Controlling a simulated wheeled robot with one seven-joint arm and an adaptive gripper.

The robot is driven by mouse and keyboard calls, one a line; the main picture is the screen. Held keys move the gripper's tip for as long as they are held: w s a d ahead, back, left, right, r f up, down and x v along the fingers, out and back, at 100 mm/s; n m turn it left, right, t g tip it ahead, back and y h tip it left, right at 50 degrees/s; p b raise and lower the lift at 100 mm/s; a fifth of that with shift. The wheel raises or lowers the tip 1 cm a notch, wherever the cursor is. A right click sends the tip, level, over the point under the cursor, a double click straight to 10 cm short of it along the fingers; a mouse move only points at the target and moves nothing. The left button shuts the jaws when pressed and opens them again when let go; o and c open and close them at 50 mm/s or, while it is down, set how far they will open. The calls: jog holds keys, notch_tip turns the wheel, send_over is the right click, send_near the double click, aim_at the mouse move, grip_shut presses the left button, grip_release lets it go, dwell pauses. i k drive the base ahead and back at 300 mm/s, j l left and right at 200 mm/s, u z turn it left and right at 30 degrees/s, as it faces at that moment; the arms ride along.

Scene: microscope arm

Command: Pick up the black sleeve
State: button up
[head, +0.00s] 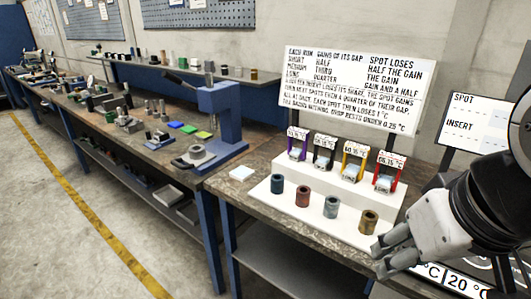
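A black arch-shaped piece (323,153) with a white reading tag stands on the raised back step of the white stand, second from left among purple, yellow and red ones. It is the only clearly black piece in the row. In front stand small hollow cylinders: dark blue-teal (277,184), maroon (302,195), grey-teal (332,206) and brown (368,221). None of these cylinders looks plainly black. My gripper (379,256) is at the lower right, beside the stand's right front end, near the brown cylinder. Its fingers look apart, with nothing seen between them.
The white stand (318,222) sits on a brown bench top (232,194). A white text board (357,88) rises behind it, and a smaller board (476,122) stands right. A blue press (222,118) stands on the neighbouring bench.

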aim_at(277, 180)
jog(key=i+j+z, duration=0.1)
jog(key=i+j, duration=0.75)
jog(key=i, duration=0.1)
